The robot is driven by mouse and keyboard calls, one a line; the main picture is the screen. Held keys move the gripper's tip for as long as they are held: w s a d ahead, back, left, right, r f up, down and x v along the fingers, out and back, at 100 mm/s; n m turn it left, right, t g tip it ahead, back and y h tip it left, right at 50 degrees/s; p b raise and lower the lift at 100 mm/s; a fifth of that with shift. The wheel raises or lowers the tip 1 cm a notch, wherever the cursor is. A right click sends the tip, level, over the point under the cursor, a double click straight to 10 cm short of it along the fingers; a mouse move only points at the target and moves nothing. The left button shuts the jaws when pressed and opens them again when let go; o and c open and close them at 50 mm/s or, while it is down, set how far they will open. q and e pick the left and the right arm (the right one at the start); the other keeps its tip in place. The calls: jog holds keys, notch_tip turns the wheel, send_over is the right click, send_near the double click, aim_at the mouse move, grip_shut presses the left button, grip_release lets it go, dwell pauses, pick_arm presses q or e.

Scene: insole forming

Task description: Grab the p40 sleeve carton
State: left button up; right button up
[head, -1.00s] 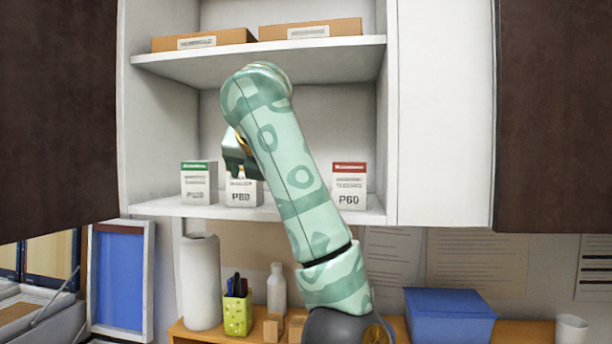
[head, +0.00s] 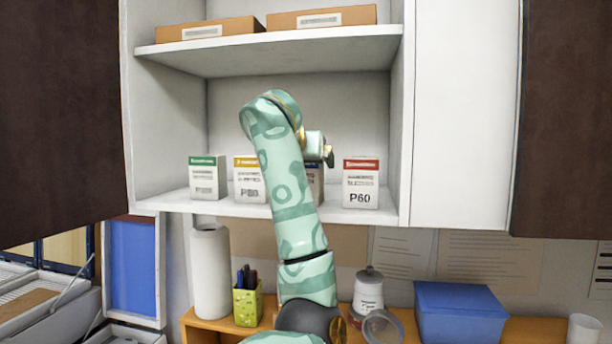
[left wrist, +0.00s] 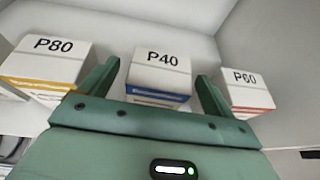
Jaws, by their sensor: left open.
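The P40 sleeve carton (left wrist: 159,72), white with a blue band, stands on the lower cabinet shelf. In the head view the P40 carton (head: 317,184) is mostly hidden behind my left arm. My left gripper (left wrist: 158,76) is open, with one finger toward each side of the P40 carton in the left wrist view. The carton appears between or just beyond the fingertips; I cannot tell how deep it sits, and no grip shows. In the head view my left gripper (head: 320,149) is partly hidden by its wrist. My right gripper is out of view.
The yellow-banded P80 carton (head: 249,181) and red-banded P60 carton (head: 361,185) flank the P40 carton closely. A green-banded carton (head: 207,178) stands farther left. The upper shelf (head: 270,50) is overhead, and the cabinet's side wall (head: 398,130) bounds the right.

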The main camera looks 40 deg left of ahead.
pick_arm(q)
jog(key=p+x, duration=0.1)
jog(key=x, duration=0.3)
jog(key=shift+s+d, duration=0.1)
jog(key=shift+s, duration=0.05)
jog(key=shift+c, duration=1.2)
jog(key=shift+r, duration=0.1)
jog(key=c, duration=0.9)
jog(key=shift+r, duration=0.1)
